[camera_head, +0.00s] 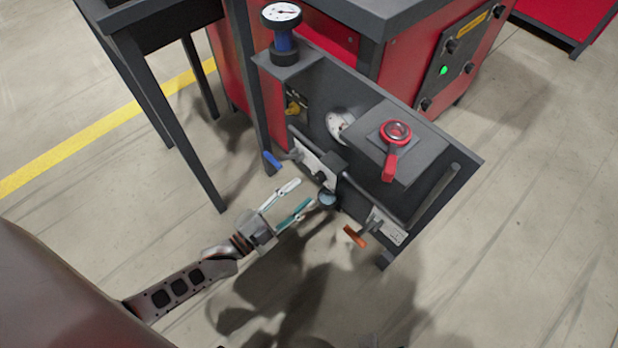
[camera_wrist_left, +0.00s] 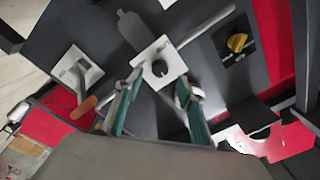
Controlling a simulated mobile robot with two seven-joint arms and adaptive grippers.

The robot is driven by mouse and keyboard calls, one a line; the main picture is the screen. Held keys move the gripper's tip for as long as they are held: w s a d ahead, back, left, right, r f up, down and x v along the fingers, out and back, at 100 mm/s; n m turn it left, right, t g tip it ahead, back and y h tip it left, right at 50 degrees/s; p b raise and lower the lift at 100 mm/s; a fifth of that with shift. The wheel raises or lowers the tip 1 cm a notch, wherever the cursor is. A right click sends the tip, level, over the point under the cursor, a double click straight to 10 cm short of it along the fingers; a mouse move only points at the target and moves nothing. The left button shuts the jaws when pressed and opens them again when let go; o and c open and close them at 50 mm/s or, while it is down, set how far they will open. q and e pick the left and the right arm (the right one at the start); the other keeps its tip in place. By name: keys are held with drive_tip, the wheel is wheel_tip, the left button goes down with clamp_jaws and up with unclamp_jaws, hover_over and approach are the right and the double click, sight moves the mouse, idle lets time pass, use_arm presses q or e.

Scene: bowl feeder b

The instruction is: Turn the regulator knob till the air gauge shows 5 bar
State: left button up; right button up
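My left gripper (camera_head: 306,192) is open in front of the dark panel, with its two fingers apart. The knob lies between and just beyond the fingertips, and I see no contact. A small round dark-rimmed piece (camera_head: 327,199) is by the fingertips. The bar readings are too small to read. My right gripper is not in view.
The panel box carries a red lever (camera_head: 394,150), an orange handle (camera_head: 355,236), a blue handle (camera_head: 272,160) and a yellow knob (camera_head: 293,109). A grey bar (camera_head: 434,195) juts along its right side. Dark table legs (camera_head: 200,165) stand left. The floor in front is clear.

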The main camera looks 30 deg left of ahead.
use_arm(q)
drive_tip(key=v, duration=0.6)
drive_tip(key=shift+s, duration=0.35)
